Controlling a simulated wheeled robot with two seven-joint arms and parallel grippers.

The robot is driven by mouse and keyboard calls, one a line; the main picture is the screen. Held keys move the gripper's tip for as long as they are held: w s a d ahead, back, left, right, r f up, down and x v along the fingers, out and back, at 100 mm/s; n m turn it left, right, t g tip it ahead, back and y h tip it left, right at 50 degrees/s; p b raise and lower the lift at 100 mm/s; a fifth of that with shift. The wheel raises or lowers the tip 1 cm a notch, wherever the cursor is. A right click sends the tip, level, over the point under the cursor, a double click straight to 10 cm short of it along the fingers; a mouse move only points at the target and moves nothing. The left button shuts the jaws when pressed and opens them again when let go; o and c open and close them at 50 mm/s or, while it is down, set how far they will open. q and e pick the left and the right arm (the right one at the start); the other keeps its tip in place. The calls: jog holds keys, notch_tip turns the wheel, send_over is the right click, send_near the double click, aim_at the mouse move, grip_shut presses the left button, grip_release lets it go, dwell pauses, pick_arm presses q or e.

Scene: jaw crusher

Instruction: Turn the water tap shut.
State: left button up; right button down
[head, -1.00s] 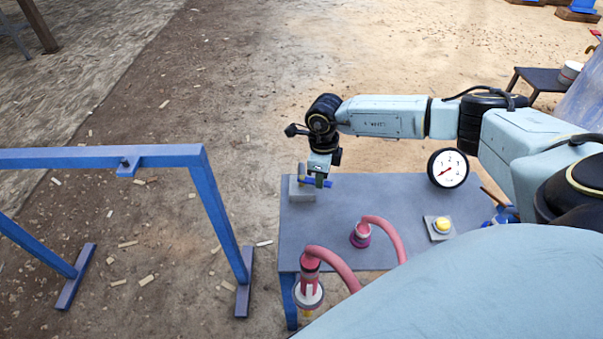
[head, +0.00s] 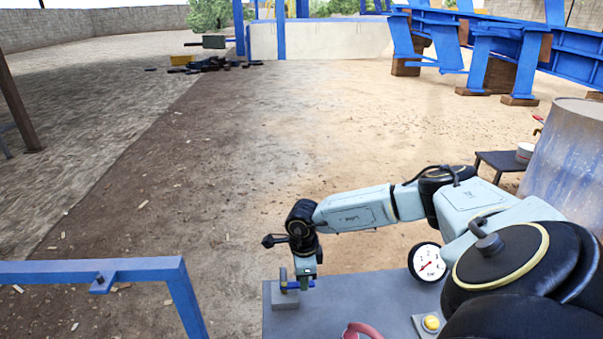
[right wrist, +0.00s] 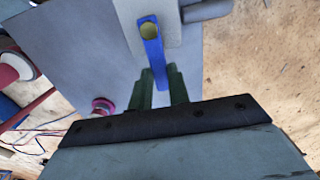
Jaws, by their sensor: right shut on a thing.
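The water tap is a grey block (head: 285,300) at the near table's far left corner, with a short blue lever (head: 311,284). In the right wrist view, the lever (right wrist: 152,50) runs from a yellow pivot (right wrist: 149,31) down between my green fingers. My right gripper (head: 304,280) is over the tap, pointing down. Its two fingers (right wrist: 162,82) are shut on the free end of the lever, one on each side. The fingers partly hide that end. My left gripper is in neither view now.
A blue frame (head: 120,270) stands to the left. Open sandy ground lies beyond the table.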

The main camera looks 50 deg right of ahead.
jog(key=c, duration=1.3)
grip_release()
jog(key=shift+w+r, duration=0.1)
jog(key=shift+r, duration=0.45)
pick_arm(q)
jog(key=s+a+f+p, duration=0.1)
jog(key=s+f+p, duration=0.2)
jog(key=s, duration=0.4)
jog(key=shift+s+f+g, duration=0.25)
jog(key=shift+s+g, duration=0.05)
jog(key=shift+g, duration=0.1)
pick_arm(e)
notch_tip(320, 180, up, 12)
jog(key=shift+r, duration=0.2)
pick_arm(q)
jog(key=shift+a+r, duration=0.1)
